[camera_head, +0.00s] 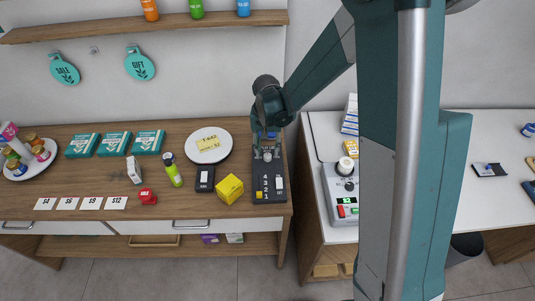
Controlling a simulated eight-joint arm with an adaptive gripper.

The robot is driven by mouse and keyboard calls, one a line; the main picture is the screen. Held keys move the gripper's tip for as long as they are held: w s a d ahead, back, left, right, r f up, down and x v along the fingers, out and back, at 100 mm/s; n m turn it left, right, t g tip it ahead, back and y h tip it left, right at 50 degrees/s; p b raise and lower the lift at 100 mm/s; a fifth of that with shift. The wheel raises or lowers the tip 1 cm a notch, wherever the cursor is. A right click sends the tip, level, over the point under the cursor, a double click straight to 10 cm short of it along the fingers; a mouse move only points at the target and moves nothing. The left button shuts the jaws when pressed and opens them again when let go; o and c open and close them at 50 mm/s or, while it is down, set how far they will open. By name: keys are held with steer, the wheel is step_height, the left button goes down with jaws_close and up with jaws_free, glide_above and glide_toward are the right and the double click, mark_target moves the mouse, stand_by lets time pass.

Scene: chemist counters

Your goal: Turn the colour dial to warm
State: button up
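A dark control panel (268,195) lies at the right end of the wooden counter. Its lower part shows a column of numbers with a yellow mark and a white switch beside them. My gripper (267,154) points down over the panel's upper part, its fingertips low and close to the surface. Something pale shows between or just under the fingertips; it may be the colour dial, but it is too small and too covered to tell. The dial's setting cannot be read. I cannot tell whether the fingers touch or grip anything.
Left of the panel are a yellow box (230,188), a black switch box (205,178) and a white plate (201,141). A grey device (337,198) with a pale knob stands on the white counter to the right. My arm hides part of that counter.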

mark_target(268, 157)
steer(key=shift+f, duration=1.35)
steer(key=shift+c, duration=0.6)
steer(key=c, duration=0.8)
steer(key=shift+o, duration=0.2)
